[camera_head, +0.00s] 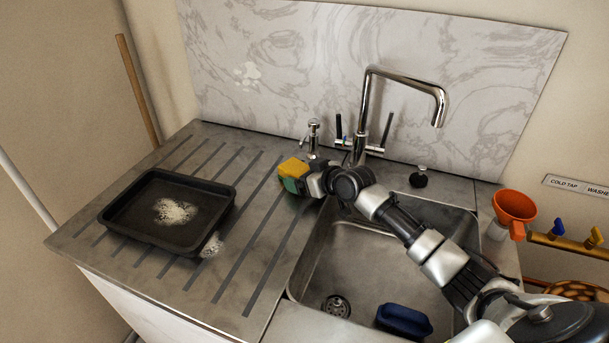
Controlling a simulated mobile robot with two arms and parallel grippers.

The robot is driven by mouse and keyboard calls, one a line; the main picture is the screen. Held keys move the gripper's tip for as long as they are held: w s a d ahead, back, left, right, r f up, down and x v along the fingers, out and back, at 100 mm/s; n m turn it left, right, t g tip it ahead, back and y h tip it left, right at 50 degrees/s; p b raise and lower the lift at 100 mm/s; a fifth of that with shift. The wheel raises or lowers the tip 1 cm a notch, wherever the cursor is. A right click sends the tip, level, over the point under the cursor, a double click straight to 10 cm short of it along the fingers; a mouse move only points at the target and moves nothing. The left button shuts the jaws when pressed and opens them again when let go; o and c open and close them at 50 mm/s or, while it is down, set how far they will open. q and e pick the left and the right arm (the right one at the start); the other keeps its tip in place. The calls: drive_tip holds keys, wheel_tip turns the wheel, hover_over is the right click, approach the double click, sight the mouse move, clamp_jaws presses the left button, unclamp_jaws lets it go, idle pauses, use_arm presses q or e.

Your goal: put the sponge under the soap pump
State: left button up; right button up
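The yellow and green sponge (291,169) is at the right end of the ribbed drainer, just in front of and left of the soap pump. My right gripper (302,181) reaches in from the lower right across the sink and is shut on the sponge, whose yellow side faces up. The metal soap pump (314,138) stands upright behind the sponge, near the back wall. Its lower part is partly hidden by the sponge and gripper. My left gripper is not in view.
A black tray (125,212) with foam sits on the drainer at left. The tap (363,110) rises behind the sink (320,262), which holds a blue object (404,320). A black stopper (418,178) and orange funnel (514,207) are at right. The drainer's middle is clear.

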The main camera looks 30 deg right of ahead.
drive_tip(key=shift+r, duration=0.1)
drive_tip(key=shift+r, duration=0.15)
drive_tip(key=v, duration=1.2)
